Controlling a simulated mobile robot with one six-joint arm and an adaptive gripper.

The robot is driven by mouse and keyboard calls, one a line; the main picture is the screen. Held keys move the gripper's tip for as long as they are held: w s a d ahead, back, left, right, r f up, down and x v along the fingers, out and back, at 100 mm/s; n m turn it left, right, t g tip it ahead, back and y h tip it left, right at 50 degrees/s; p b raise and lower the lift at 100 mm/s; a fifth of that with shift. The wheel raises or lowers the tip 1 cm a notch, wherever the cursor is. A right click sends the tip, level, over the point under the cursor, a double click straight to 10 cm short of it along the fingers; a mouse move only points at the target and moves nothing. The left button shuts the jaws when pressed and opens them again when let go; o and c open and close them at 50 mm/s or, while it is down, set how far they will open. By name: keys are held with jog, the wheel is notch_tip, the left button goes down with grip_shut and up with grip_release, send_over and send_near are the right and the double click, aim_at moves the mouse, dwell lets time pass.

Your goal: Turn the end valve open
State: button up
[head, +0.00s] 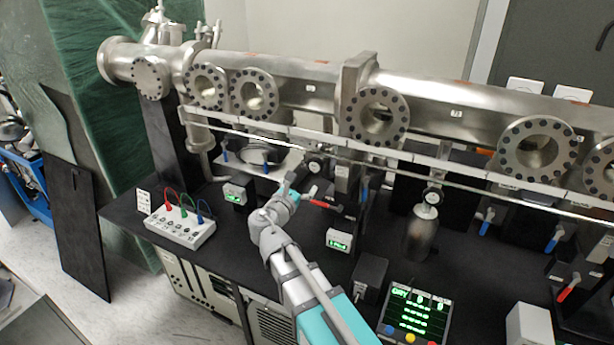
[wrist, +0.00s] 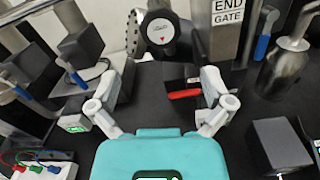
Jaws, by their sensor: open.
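A red lever handle (wrist: 185,94) on a dark block shows ahead of my gripper (wrist: 160,88) in the wrist view, between the open fingers and apart from them. It also shows in the head view (head: 322,204), just right of my gripper (head: 297,190). A round black knob (wrist: 161,30) with a red mark stands beyond the fingers and is seen in the head view (head: 314,166). A post labelled END GATE (wrist: 228,12) stands to its right. No label reading "end valve" is legible. My gripper is open and empty.
A long steel beam pipe (head: 300,90) with several round flanges runs above the black bench (head: 235,265). A steel bottle (head: 421,235) and several blue levers stand right. A switch box (head: 180,226) with cables is left, a lit display panel (head: 416,313) in front.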

jog(key=shift+v, duration=1.15)
jog(key=s+d+f+m+g+h, duration=0.1)
jog(key=s+d+f+m+g, duration=0.1)
jog(key=d+f+m+g, duration=0.55)
jog(key=s+d+f+m+g, duration=0.1)
jog(key=d+f+m+g, duration=0.3)
jog(key=d+m, duration=0.6)
jog(key=s+d+f+m+g+y+b, duration=0.1)
jog(key=s+d+f+m+g+y, duration=0.4)
jog(key=s+m, duration=0.6)
jog(key=d+f+m+y, duration=0.1)
jog(key=d+f+y, duration=0.1)
jog(key=d+f, duration=0.1)
jog(key=shift+s+d+f, duration=0.15)
jog(key=shift+d+f, duration=0.15)
jog(key=shift+d, duration=0.3)
